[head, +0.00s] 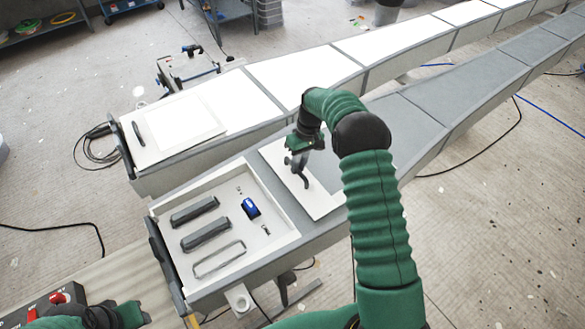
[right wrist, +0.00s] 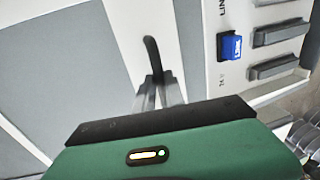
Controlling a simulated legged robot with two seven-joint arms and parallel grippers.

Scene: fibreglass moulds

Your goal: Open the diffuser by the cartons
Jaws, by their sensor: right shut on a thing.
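In the head view, the near grey housing has an open white compartment (head: 283,232) at its front end. A white cover with a dark curved handle (head: 306,182) lies behind it on the housing; the cover (head: 322,207) is clear of most of the compartment. My right gripper (head: 300,172) is shut on this handle, also seen in the right wrist view (right wrist: 152,55). The far housing has a white cover (head: 180,130) with a dark handle, lying in place over its end. A green and black part of my left arm (head: 105,317) shows at the lower left; its fingers are not clear. I cannot make out cartons.
The compartment holds dark grey bars (head: 206,236), a blue block (head: 250,208) and a wire loop (head: 218,259). A control box with a red button (head: 57,299) is at lower left. Cables lie on the floor. Grey crates (head: 269,12) stand at the back.

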